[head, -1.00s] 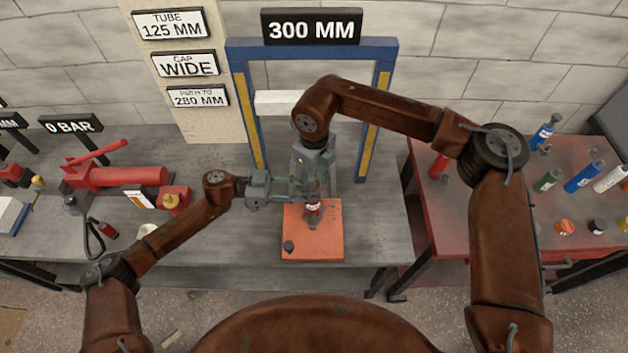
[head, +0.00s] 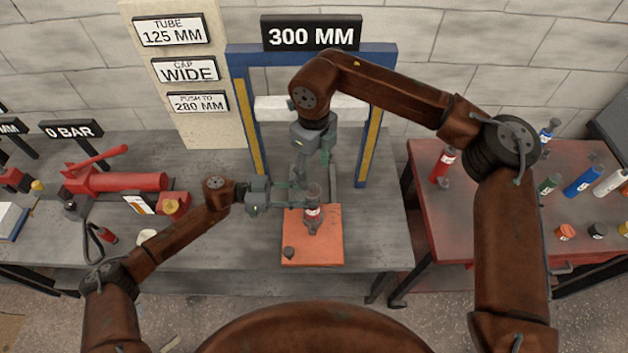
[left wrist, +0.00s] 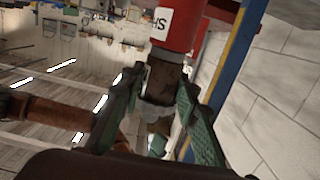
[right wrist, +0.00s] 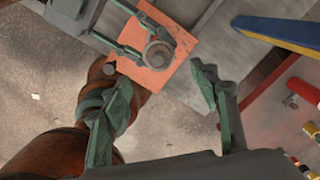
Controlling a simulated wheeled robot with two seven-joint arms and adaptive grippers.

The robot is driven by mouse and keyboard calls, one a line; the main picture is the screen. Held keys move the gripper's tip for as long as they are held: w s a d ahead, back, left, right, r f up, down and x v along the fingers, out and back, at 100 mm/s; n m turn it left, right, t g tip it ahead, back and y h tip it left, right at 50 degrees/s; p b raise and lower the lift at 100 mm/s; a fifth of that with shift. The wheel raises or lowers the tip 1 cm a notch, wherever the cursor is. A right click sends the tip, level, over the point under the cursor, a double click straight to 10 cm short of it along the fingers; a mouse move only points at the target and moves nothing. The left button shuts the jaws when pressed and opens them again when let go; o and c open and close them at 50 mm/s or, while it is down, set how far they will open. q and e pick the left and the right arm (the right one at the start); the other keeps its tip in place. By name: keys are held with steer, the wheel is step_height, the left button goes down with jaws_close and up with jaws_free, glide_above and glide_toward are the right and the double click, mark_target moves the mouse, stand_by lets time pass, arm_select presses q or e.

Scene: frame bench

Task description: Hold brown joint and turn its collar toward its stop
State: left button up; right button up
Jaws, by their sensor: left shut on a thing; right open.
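The joint (head: 312,215) stands upright on an orange plate (head: 330,250) on the bench. It has a red band with a white label. In the left wrist view its brown part (left wrist: 162,82) shows between the fingers, next to the red part (left wrist: 185,25). My left gripper (head: 300,197) is shut on the joint from the left, around its upper part. My right gripper (head: 312,165) is open and empty above and behind the joint. In the right wrist view its fingers (right wrist: 160,100) are spread, apart from the joint's round top (right wrist: 157,53). I cannot make out the collar's stop.
A blue frame with yellow strips (head: 375,120) stands behind the plate, under a "300 MM" sign (head: 311,32). A red pump (head: 120,181) is at left on the bench. A red table (head: 440,220) with several bottles and caps stands at right. A small dark knob (head: 288,252) is on the plate.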

steer(key=shift+r, duration=2.1)
arm_select(q)
steer(key=o, duration=0.9)
steer(key=shift+o, duration=0.2)
steer(key=shift+a, duration=0.1)
